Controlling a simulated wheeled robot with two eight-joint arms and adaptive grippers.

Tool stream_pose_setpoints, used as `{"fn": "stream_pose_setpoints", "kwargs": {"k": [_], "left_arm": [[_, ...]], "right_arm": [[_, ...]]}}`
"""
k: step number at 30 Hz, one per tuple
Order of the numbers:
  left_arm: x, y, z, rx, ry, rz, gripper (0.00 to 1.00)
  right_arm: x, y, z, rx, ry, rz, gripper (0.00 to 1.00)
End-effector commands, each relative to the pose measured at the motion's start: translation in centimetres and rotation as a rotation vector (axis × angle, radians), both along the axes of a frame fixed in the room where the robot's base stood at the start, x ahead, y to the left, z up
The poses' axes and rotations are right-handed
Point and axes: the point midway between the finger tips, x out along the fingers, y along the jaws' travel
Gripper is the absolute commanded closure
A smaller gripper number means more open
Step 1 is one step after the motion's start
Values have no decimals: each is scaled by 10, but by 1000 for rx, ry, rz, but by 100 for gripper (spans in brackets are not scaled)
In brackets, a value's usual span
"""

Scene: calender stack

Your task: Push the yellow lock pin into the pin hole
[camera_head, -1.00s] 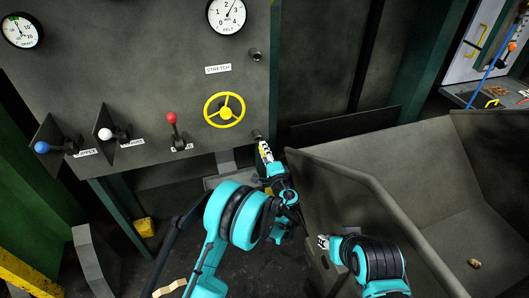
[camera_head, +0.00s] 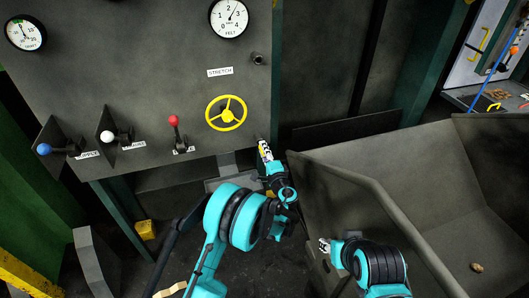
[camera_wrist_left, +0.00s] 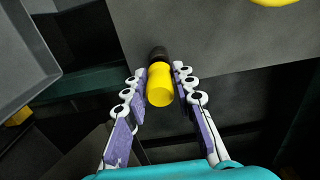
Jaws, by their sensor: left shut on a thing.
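The yellow lock pin (camera_wrist_left: 160,86) is between the fingers of my left gripper (camera_wrist_left: 159,78) in the left wrist view. The gripper is shut on it. The pin's far end meets a dark round collar (camera_wrist_left: 158,54) at the lower part of the grey panel; how deep it sits in the hole cannot be told. In the head view my left gripper (camera_head: 264,150) is just below the panel's lower right corner, and its fingers hide most of the pin. My right gripper (camera_head: 324,246) is low beside the grey trough, away from the panel; its jaw state is unclear.
The grey panel (camera_head: 120,60) carries a yellow handwheel (camera_head: 226,113), a red-knobbed lever (camera_head: 174,122), white and blue knobs and gauges. Another dark socket (camera_head: 258,59) is higher up. A large grey trough (camera_head: 420,190) fills the right side.

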Motion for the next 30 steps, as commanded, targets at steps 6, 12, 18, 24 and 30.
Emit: {"fn": "stream_pose_setpoints", "kwargs": {"k": [6,12,18,24,30], "left_arm": [[5,2,0,0,0,0,100],[9,3,0,0,0,1,100],[13,5,0,0,0,1,100],[18,6,0,0,0,1,100],[22,7,0,0,0,1,100]], "right_arm": [[0,0,0,0,0,0,60],[0,0,0,0,0,0,60],[0,0,0,0,0,0,60],[0,0,0,0,0,0,60],[0,0,0,0,0,0,60]]}}
